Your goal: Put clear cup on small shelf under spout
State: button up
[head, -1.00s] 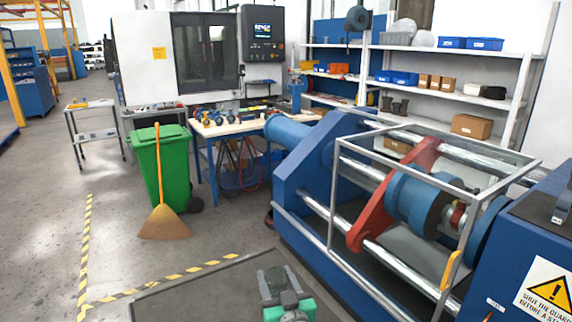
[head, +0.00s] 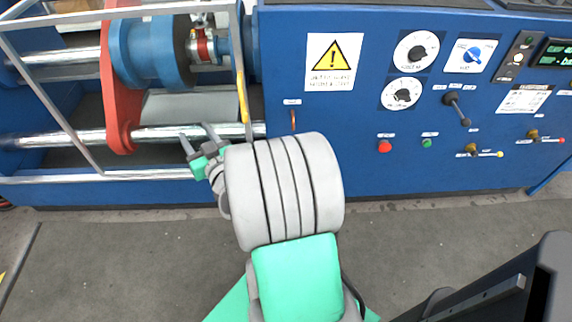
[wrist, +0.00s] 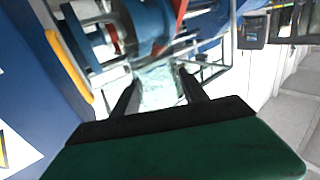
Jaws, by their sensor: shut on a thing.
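My gripper (head: 199,138) reaches over the front rail of the blue machine, at the left of the head view. In the wrist view my gripper (wrist: 157,82) has its two dark fingers on either side of a clear, glassy thing, which looks like the clear cup (wrist: 158,90). It is shut on this cup. The cup's rim and tilt are hard to make out, and I cannot pick it out in the head view. I cannot clearly make out a spout or a small shelf in either view.
The silver guard frame (head: 90,176) and chrome bars (head: 60,140) lie close around my gripper. A yellow handle (head: 241,90) stands right of it. Behind are a blue cylinder (head: 150,52) and red plate (head: 120,90). The panel with dials (head: 410,60) is at right. Floor in front is clear.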

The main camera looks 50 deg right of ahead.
jog(key=s+d+f+m+g+h+b, duration=0.1)
jog(key=s+d+f+h+b, duration=0.1)
jog(key=s+d+f+b, duration=0.35)
jog(key=s+d+f+m+h+b, duration=0.1)
jog(key=s+d+f+h+b, duration=0.15)
jog(key=d+f+b, duration=0.55)
jog(key=s+d+f+m+g+h+b, duration=0.1)
jog(key=s+d+f+b, duration=0.3)
jog(key=s, duration=0.3)
jog(key=s+d+f+m+g+h+b, duration=0.1)
jog(key=s+d+f+m+b, duration=0.15)
jog(key=s+b, duration=0.35)
jog(key=b, duration=0.1)
send_near(290, 131)
jog(key=shift+n, duration=0.45)
jog(key=w+d+r, duration=0.1)
jog(key=w+r, duration=0.1)
jog(key=w+d+r, duration=0.1)
jog(key=w+d, duration=0.1)
jog(key=shift+r, duration=0.35)
jog(key=shift+w+d+f, duration=0.1)
jog(key=shift+f, duration=0.2)
jog(key=shift+f+b, duration=1.05)
jog(key=shift+f, duration=0.35)
